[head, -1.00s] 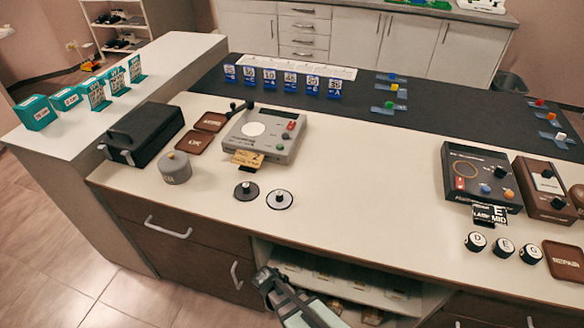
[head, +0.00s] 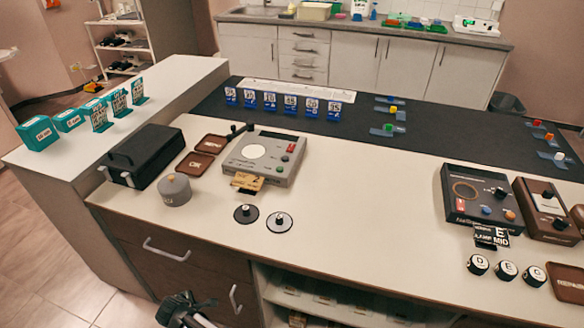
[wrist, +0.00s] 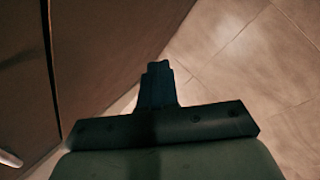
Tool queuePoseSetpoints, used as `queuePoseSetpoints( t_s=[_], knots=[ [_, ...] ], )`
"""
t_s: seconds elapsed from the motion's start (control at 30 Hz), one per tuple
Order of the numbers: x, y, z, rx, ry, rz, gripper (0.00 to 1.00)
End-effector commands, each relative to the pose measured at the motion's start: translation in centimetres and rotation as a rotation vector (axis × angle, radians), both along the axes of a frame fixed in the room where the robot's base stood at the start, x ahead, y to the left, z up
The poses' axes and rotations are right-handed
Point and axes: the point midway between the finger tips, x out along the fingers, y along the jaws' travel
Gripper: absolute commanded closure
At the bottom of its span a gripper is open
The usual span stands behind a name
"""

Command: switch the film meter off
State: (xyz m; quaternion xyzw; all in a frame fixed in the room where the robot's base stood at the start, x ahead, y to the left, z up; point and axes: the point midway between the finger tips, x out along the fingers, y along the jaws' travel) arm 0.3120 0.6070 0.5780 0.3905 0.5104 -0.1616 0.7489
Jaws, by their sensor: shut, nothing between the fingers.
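The grey device with a pale round window (head: 238,163), which looks like the film meter, sits on the counter left of centre. A dark arm rises at its back left. A red button (head: 291,148), a green spot and a dark knob are on its right side. A yellowish tag (head: 248,182) is at its front edge. I cannot read whether it is on. My gripper (head: 178,306) is low in front of the drawers, below the counter top and well apart from the meter. In the wrist view my gripper (wrist: 158,68) is shut and empty, above the floor.
A black box (head: 145,155), a grey cylinder (head: 174,190) and two discs (head: 262,217) stand around the meter. A dark device with knobs (head: 480,197) is at the right. The counter's front edge and drawer handles (head: 166,250) are near my gripper. The counter middle is clear.

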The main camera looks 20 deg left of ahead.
Motion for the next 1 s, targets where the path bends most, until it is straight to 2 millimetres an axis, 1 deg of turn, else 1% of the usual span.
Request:
queuePoseSetpoints(
  t_s=[0.03,0.17,0.4,0.57,0.6,0.77,0.87,1.0],
  knots=[
    [0.4,1.8,0.8,0.020,0.012,-0.022,1.00],
    [1.3,5.1,3.0,0.069,0.051,-0.085,1.00],
    [2.9,11.0,8.0,0.157,0.133,-0.200,1.00],
    [3.8,14.7,11.7,0.211,0.188,-0.267,1.00],
    [3.9,15.6,12.7,0.224,0.204,-0.283,1.00],
    [4.7,18.8,16.7,0.273,0.259,-0.340,1.00],
    [5.2,20.8,19.4,0.304,0.296,-0.375,1.00],
    [5.9,23.5,23.5,0.344,0.349,-0.421,1.00]
  ],
)
